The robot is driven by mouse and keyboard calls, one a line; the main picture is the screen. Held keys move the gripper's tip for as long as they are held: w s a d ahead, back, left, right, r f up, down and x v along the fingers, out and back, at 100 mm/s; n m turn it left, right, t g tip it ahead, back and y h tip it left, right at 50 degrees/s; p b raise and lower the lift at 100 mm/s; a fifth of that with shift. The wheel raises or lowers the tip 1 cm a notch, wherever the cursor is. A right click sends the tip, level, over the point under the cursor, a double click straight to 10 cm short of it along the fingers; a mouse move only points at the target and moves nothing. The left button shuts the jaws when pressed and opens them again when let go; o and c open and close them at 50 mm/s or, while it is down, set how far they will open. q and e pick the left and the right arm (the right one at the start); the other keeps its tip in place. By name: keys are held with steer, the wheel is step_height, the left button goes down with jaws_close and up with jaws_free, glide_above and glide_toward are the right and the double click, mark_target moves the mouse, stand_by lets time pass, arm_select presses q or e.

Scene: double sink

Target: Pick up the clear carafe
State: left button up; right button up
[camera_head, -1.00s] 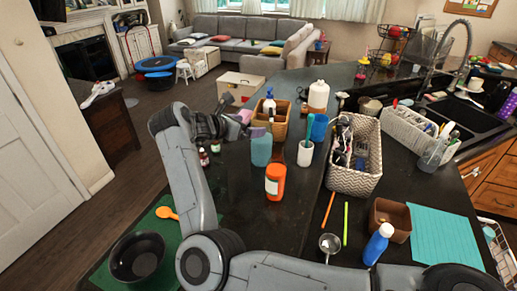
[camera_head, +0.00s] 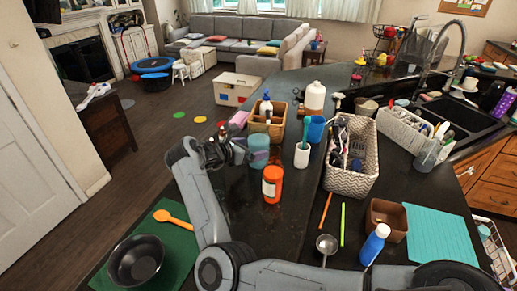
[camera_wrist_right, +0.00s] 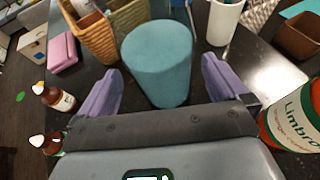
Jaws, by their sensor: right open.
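In the right wrist view the teal vessel (camera_wrist_right: 158,62) lies ahead between the two purple fingers of my right gripper (camera_wrist_right: 162,82), with gaps on both sides. In the head view my right gripper (camera_head: 238,151) is at the vessel's left side, its fingertips partly hidden. The jaws are open and hold nothing. My left gripper is out of view.
An orange bottle (camera_head: 272,186) and a white cup (camera_head: 302,155) stand close to the right. Small brown bottles (camera_wrist_right: 55,98) stand to the left in the wrist view. A black bowl (camera_head: 136,262) sits front left.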

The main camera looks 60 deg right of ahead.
steer(key=shift+p+x, duration=0.5)
steer(key=shift+x, duration=1.85)
steer(key=shift+c, duration=0.3)
steer(key=c, duration=1.2)
steer(key=shift+r, duration=0.15)
steer(key=shift+c, duration=0.4)
steer(key=shift+r, duration=0.15)
